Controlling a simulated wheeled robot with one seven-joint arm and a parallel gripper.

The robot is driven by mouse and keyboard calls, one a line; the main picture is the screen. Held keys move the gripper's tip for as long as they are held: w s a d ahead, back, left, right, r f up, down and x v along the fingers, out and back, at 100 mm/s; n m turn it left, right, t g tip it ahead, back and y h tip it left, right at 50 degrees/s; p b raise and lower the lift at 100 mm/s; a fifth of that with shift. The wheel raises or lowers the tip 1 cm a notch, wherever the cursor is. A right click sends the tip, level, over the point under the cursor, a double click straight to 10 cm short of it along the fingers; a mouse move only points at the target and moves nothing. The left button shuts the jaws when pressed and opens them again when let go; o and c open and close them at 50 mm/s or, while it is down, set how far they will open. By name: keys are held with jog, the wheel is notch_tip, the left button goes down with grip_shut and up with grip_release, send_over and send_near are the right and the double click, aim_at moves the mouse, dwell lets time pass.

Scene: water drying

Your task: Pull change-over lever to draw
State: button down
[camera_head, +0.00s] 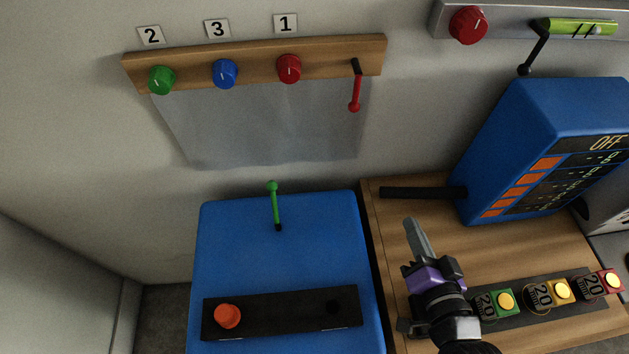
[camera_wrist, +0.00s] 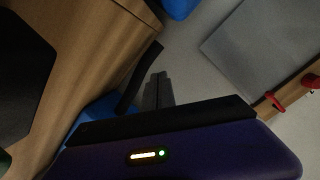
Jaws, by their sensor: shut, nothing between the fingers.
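Several levers show, and I cannot tell from labels which is the change-over lever. A green lever (camera_head: 275,206) stands on top of the blue box in the middle. A red lever (camera_head: 355,92) hangs down at the right end of the wooden wall board; it also shows at the right edge of the wrist view (camera_wrist: 275,102). A black lever (camera_head: 534,52) hangs from the metal panel at the top right. My gripper (camera_head: 411,222) is shut and empty, above the wooden table and right of the blue box. In the wrist view its fingers (camera_wrist: 158,76) touch no lever.
The blue box (camera_head: 230,245) carries a black strip with an orange button (camera_head: 227,316). A black bar (camera_head: 420,193) sticks out left from the blue display unit (camera_head: 560,110). Several coloured buttons (camera_head: 506,300) lie right of my gripper. Knobs (camera_head: 225,72) line the wall board.

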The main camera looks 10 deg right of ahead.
aim_at(274, 204)
jog(key=w+a+y, duration=0.1)
jog(key=w, duration=0.1)
jog(key=w+a+f+m+g+y, duration=0.1)
jog(key=w, duration=0.1)
jog(key=w+a+m+y+p, duration=0.1)
jog(key=w, duration=0.1)
jog(key=shift+w+f+g, duration=0.15)
jog(key=shift+w+g, duration=0.15)
jog(key=shift+w, duration=0.05)
jog(key=w+a+r+m+g+y+p, duration=0.1)
jog(key=w+a+r+g+y+p, duration=0.1)
jog(key=w+a+r+y, duration=0.3)
jog(key=s+a+g+y, duration=0.1)
jog(key=a, duration=0.1)
jog(key=s+a+g+y, duration=0.1)
jog(key=a+y, duration=0.1)
jog(key=s+a+g+y, duration=0.1)
jog(key=g+y, duration=0.1)
jog(key=shift+a, duration=0.4)
jog(key=shift+s+a+r, duration=0.1)
jog(key=shift+a, duration=0.4)
jog(key=p+x, duration=0.1)
jog(key=x, duration=0.8)
jog(key=s, duration=0.1)
jog(key=s+a+r+p, duration=0.1)
jog(key=shift+s+r, duration=0.25)
jog(key=shift+s+a+r+p, duration=0.1)
jog(key=shift+s+a+p, duration=0.05)
jog(key=shift+s+p, duration=0.25)
